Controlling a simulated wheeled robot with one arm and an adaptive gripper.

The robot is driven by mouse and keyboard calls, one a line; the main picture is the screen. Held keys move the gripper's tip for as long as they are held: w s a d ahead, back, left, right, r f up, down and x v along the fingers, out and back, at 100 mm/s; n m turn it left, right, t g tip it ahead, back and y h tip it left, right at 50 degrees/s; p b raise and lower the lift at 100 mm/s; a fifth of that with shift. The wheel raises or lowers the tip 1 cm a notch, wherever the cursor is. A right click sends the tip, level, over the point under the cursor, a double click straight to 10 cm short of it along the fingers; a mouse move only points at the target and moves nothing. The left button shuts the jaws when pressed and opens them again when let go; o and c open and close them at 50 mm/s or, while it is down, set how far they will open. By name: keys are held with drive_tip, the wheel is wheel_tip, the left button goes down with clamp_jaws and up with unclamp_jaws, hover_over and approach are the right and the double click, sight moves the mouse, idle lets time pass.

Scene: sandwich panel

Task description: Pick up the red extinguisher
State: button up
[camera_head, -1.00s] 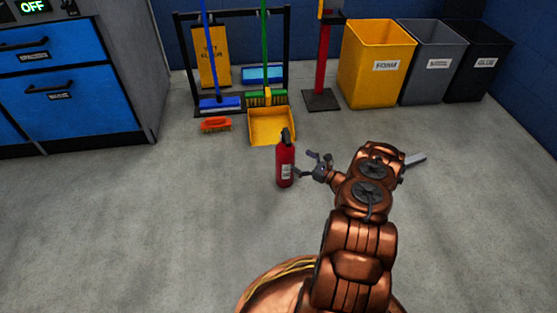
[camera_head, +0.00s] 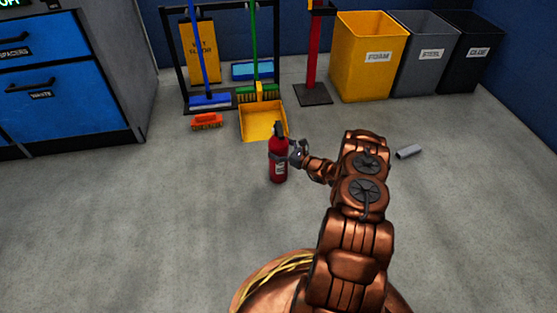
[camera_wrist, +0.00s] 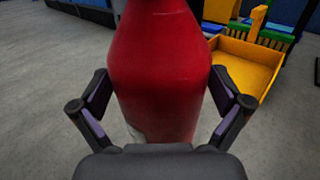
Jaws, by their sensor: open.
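The red extinguisher (camera_head: 278,168) stands upright on the grey floor, in front of the yellow dustpan. It has a black top and a pale label. My gripper (camera_head: 292,152) is at its upper right side in the head view. In the wrist view the red body (camera_wrist: 160,65) fills the middle, between the two open fingers of my gripper (camera_wrist: 160,108). One finger is on each side of the body. Whether the fingers touch it I cannot tell. The extinguisher's top is cut off in the wrist view.
Close behind are the yellow dustpan (camera_head: 263,122) and an orange brush (camera_head: 206,121). A rack (camera_head: 167,60) holds brooms. Yellow (camera_head: 368,75), grey (camera_head: 428,70) and black (camera_head: 474,60) bins stand at back right. A small grey piece (camera_head: 409,152) lies right of my arm. The left floor is clear.

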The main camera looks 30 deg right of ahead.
drive_tip(key=shift+c, duration=0.2)
drive_tip(key=c, duration=1.5)
drive_tip(key=shift+c, duration=0.4)
drive_tip(key=shift+r, duration=0.15)
